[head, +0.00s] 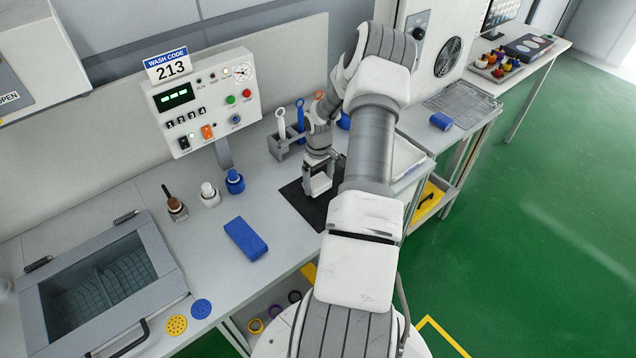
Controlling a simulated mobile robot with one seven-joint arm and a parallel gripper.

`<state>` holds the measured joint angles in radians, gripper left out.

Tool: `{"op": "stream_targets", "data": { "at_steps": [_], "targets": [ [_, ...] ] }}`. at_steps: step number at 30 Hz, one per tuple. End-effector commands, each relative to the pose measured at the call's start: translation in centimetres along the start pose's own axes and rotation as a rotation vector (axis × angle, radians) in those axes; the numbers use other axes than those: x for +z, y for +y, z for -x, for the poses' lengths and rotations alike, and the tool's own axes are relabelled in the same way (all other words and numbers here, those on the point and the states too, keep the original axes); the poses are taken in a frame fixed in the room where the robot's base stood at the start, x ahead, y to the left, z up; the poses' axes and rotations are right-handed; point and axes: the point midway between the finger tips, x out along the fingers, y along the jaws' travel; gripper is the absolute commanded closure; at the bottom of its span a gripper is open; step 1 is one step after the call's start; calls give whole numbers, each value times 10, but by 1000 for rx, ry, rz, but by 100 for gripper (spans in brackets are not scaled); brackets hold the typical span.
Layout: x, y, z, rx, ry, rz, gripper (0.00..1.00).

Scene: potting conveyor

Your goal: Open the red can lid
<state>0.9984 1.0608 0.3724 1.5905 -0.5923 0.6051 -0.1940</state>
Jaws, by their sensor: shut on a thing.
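My gripper (318,188) points down over the black mat (308,208) on the bench, left of my forearm. My arm covers part of the bench behind and right of the mat. A blue object (344,121) shows only in part behind my arm.
A blue block (245,238) and several small bottles (209,194) stand left of the mat. A grey holder (287,146) with upright tools is behind it. The control panel (205,101) rises behind the bench. An open basin (100,290) is at lower left.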

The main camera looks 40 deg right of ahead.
Motion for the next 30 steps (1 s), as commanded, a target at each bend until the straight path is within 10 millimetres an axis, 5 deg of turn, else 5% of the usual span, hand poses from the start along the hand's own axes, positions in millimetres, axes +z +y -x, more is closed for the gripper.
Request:
{"op": "stream_targets", "data": {
  "at_steps": [8,14,30],
  "targets": [
    [-1,1,11,2,2,-1,70],
    [-1,1,40,4,4,-1,70],
    [91,-10,95,2,1,-3,70]
  ]
}}
